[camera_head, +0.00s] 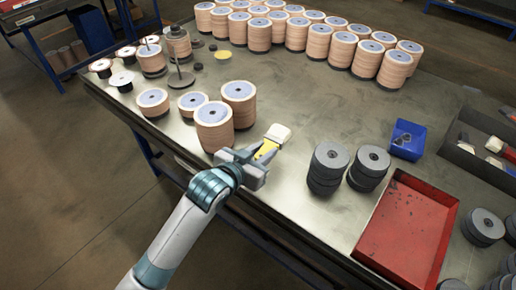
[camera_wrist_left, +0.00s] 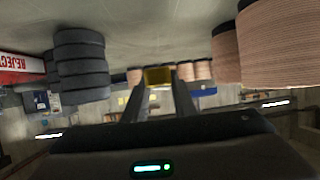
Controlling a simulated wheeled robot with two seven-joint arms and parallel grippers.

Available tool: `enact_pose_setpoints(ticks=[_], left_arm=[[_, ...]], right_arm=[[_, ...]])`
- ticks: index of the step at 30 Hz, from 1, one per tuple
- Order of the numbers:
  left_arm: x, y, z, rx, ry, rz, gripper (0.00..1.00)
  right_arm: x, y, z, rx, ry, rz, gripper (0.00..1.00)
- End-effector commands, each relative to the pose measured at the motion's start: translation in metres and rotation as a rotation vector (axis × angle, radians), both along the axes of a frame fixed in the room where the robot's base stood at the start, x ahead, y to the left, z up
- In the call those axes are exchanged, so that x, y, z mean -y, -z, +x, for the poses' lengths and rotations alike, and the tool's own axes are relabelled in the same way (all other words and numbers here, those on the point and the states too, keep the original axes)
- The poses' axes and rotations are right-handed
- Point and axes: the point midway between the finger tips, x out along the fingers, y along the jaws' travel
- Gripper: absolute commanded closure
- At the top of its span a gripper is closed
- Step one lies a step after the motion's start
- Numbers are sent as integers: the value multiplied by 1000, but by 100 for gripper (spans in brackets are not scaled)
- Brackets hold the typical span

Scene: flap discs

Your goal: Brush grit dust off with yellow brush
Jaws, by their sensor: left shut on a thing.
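My left gripper (camera_head: 258,162) is shut on the yellow brush (camera_head: 266,149), near the table's front edge. The brush's pale bristles (camera_head: 279,133) point away from me, close over the metal tabletop; I cannot tell whether they touch it. In the left wrist view the yellow of the brush (camera_wrist_left: 158,76) shows between the two fingers (camera_wrist_left: 157,95). The bare metal tabletop (camera_head: 315,110) has faint darker smudges beyond the bristles; I cannot tell clearly which are grit dust. My right gripper is not in view.
Tan disc stacks (camera_head: 214,128) stand just left of the brush, with many more along the back. Dark disc stacks (camera_head: 327,167) stand to its right. A red tray (camera_head: 408,228), a blue bin (camera_head: 407,139) and a grey tray (camera_head: 463,152) lie farther right. The table's middle is clear.

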Motion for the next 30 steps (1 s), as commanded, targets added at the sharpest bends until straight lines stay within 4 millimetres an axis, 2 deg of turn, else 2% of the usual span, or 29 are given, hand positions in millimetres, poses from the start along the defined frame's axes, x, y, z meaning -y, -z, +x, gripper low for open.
enact_pose_setpoints(ticks=[5,8,11,15,22,27,30], left_arm=[[-10,-11,8,6,-22,0,98],[-24,-26,17,6,-55,-1,98],[-46,-48,28,10,-107,-1,98],[-85,-89,40,12,-206,-3,98],[-156,-157,41,12,-397,-5,98],[-190,-188,31,8,-499,-4,98],[-201,-195,27,4,-530,-1,98]], right_arm=[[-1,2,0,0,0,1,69],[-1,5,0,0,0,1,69],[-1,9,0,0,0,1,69],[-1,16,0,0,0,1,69],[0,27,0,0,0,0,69],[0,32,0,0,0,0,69],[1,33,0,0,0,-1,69]])
